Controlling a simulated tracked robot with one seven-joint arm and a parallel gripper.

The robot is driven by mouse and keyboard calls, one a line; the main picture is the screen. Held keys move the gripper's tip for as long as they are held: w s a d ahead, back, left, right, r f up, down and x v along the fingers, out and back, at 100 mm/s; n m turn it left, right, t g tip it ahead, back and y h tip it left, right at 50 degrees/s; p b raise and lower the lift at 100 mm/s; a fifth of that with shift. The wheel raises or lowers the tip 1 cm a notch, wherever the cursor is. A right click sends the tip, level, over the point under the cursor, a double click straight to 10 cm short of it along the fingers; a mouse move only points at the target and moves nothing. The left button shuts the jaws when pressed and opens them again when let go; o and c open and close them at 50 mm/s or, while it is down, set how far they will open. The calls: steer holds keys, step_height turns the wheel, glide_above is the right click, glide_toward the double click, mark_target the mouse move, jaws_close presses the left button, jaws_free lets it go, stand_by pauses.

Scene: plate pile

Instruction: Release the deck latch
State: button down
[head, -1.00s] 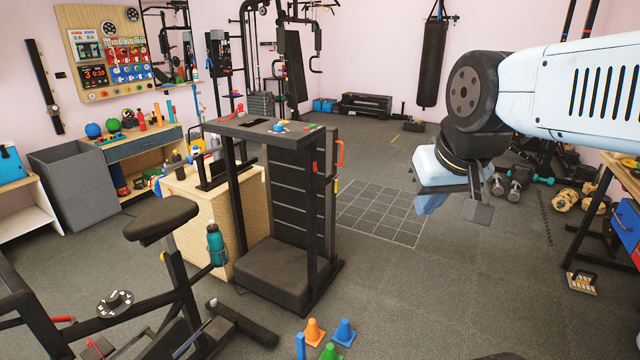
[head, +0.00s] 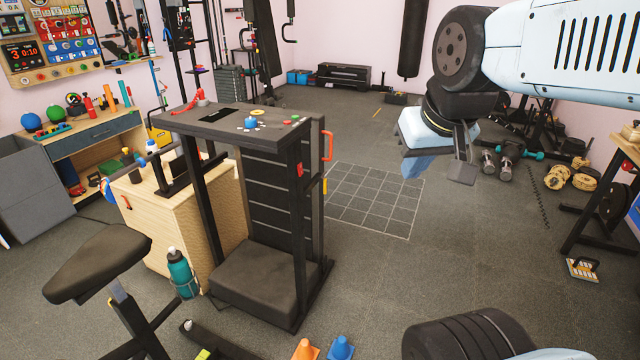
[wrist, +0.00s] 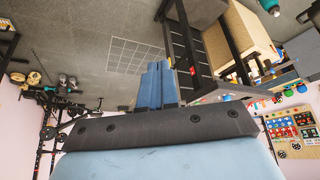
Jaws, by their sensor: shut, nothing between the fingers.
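A black folded treadmill-like stand stands left of centre in the head view. Its console top (head: 232,121) is flat, and its dark deck (head: 277,190) is upright between the posts. On its right side are a red curved handle (head: 328,146), a small red part (head: 299,169) and a small yellow part (head: 325,186). I cannot tell which of these is the deck latch. My gripper (head: 417,167) is shut and empty, in the air to the right of the stand and well apart from it. Its blue fingers (wrist: 154,87) are together in the wrist view.
An exercise bike seat (head: 98,262), a teal bottle (head: 181,272) and a wooden box (head: 150,205) stand left of the stand. The gridded floor (head: 370,200) right of the stand is clear. Dumbbells (head: 507,165) lie farther right.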

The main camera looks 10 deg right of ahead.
steer(key=shift+a, duration=0.2)
steer(key=shift+w, duration=0.1)
steer(key=w+f+n+t, duration=0.15)
steer(key=w+f, duration=0.25)
steer(key=w, duration=1.3)
steer(key=w+f+n+g, duration=0.1)
steer(key=w+f+n, duration=0.25)
steer(key=w, duration=1.35)
steer(key=w+a+f+n, duration=0.1)
steer(key=w+f, duration=0.5)
steer(key=f, duration=0.4)
steer(key=w+f+n+t, duration=0.1)
steer(key=w+f+n, duration=0.1)
steer(key=w+f, duration=0.5)
steer(key=w+a+f+n, duration=0.1)
steer(key=w+f, duration=0.6)
steer(key=f, duration=0.8)
steer(key=shift+a+n+y, duration=0.3)
steer(key=shift+n, duration=0.1)
steer(key=shift+w, duration=0.1)
